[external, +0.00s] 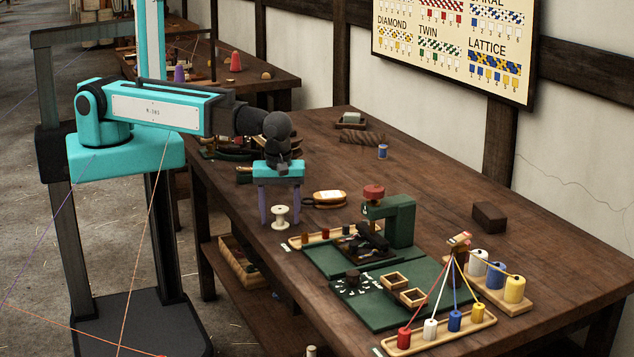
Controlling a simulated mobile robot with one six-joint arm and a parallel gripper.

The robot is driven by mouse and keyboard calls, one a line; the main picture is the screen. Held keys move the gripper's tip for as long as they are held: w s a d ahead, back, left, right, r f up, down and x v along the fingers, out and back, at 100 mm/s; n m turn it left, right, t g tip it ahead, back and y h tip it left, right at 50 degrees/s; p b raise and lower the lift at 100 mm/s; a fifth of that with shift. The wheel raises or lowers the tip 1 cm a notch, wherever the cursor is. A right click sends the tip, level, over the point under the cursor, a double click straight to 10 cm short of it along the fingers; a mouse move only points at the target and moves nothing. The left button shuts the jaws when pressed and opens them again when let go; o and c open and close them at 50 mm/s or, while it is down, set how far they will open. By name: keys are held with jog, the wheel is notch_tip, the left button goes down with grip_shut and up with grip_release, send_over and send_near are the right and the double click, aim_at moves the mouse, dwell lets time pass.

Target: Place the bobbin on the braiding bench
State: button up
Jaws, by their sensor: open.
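A white bobbin (280,217) stands upright near the left edge of the long brown wooden bench (330,150). My gripper (280,206) points down with its two purple fingers apart. The fingertips are to the left and right of the bobbin in the picture, and I see nothing held between them. I cannot tell from this view whether the fingers are level with the bobbin or in front of or behind it. The bench is the large work surface; I cannot tell whether it or a smaller station on it is the braiding bench.
A wooden brush (328,197) lies right of my gripper. A green press (400,222), a green mat (384,300), and trays of coloured bobbins (440,332) (500,290) fill the near end. A blue spool (383,151) stands farther back.

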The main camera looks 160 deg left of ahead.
aim_at(279, 209)
dwell(0.6)
jog(key=c, duration=1.2)
jog(key=shift+o, duration=0.2)
jog(key=shift+r, duration=0.15)
jog(key=shift+r+b, duration=1.05)
jog(key=shift+r, duration=3.75)
